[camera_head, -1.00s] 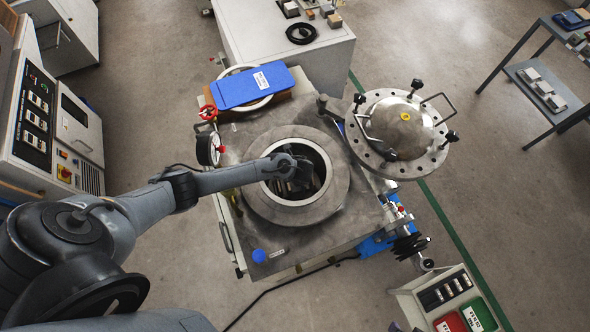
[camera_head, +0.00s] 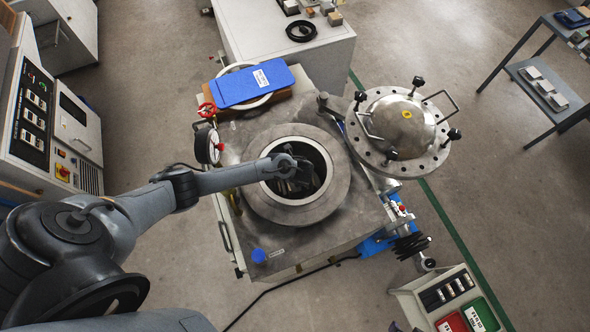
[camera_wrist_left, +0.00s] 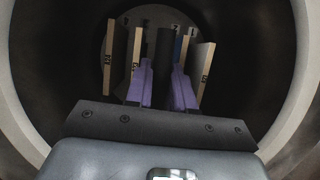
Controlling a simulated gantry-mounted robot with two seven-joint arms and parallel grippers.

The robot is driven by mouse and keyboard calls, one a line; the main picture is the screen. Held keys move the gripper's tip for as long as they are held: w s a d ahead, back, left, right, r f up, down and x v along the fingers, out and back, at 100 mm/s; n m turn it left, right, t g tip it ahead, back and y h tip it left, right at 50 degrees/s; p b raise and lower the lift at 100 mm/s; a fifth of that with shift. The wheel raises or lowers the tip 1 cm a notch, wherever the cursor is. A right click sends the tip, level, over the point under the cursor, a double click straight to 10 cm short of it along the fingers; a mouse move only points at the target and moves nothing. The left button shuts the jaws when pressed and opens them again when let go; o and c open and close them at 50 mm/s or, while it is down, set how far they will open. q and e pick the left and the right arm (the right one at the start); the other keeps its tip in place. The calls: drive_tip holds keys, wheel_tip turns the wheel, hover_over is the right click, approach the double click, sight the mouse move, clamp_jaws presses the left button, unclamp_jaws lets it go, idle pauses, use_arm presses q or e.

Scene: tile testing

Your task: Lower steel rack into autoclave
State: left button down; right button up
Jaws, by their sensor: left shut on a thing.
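The autoclave (camera_head: 258,200) stands open in the middle of the head view, with a round, dark mouth. My left gripper (camera_head: 292,182) is over or inside this mouth; its depth is hard to judge from above. In the left wrist view my left gripper (camera_wrist_left: 163,82) has its purple fingers closed on both sides of the dark upright post (camera_wrist_left: 165,52) of the steel rack. Pale numbered tiles (camera_wrist_left: 108,62) stand upright around the post, with more on the right (camera_wrist_left: 203,72). The chamber wall surrounds them. The rack's base is mostly hidden. My right gripper is not visible.
The domed lid (camera_head: 402,128) is swung aside to the right of the mouth. A blue board (camera_head: 250,86) lies behind it. A pressure gauge (camera_head: 213,146) and red valve wheel (camera_head: 206,109) stand at the left edge.

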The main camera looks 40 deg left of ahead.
use_arm(q)
drive_tip(key=shift+w+f+b, duration=0.1)
drive_tip(key=shift+f+b, duration=0.25)
drive_tip(key=shift+f, duration=0.15)
idle(0.4)
drive_tip(key=shift+f, duration=0.2)
idle(0.6)
drive_tip(key=c, duration=0.9)
unclamp_jaws()
drive_tip(key=shift+a, duration=0.1)
drive_tip(key=shift+c, duration=0.2)
drive_tip(key=shift+o, duration=0.3)
drive_tip(key=shift+f, duration=0.15)
wheel_tip(320, 180, up, 5)
drive_tip(key=p, duration=0.5)
drive_tip(key=shift+r, duration=0.2)
wheel_tip(320, 180, up, 6)
drive_tip(key=p, duration=0.5)
drive_tip(key=shift+p, duration=0.4)
wheel_tip(320, 180, up, 9)
drive_tip(key=p, duration=0.8)
drive_tip(key=shift+f, duration=0.2)
